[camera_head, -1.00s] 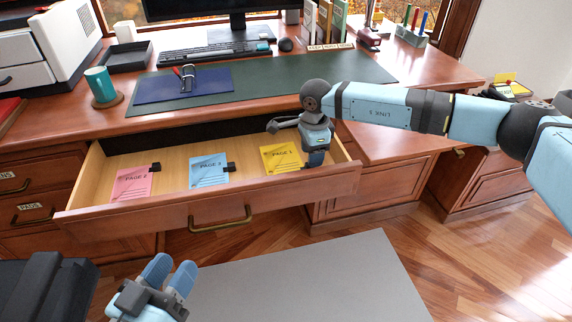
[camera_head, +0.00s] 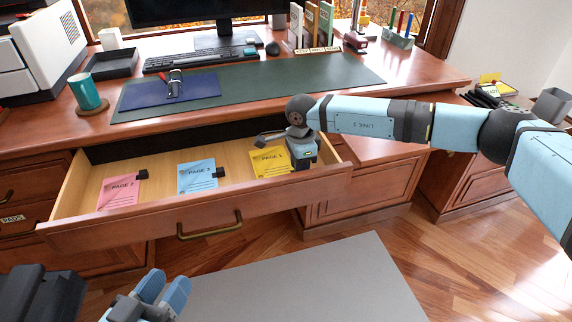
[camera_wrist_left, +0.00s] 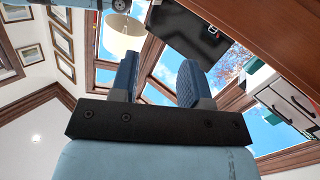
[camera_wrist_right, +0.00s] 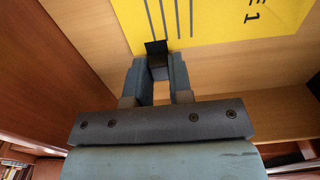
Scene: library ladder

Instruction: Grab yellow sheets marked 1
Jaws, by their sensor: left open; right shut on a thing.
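The yellow sheets marked PAGE 1 (camera_head: 268,162) lie in the right part of the open drawer (camera_head: 165,212). They also show in the right wrist view (camera_wrist_right: 215,22), with a black clip (camera_wrist_right: 157,50) on their edge. My right gripper (camera_wrist_right: 160,68) is shut on that black clip, at the right edge of the sheets. In the head view my right gripper (camera_head: 303,160) partly covers that edge. My left gripper (camera_head: 163,290) is open and empty, low in front of the drawer; its two fingers show apart in the left wrist view (camera_wrist_left: 155,80).
Pink sheets marked PAGE 2 (camera_head: 119,193) and blue sheets marked PAGE 3 (camera_head: 197,176), each with a black clip, lie left of the yellow ones. The desk above holds a mug (camera_head: 86,92), a blue pad (camera_head: 150,96) and a keyboard (camera_head: 185,61). The drawer walls surround the sheets.

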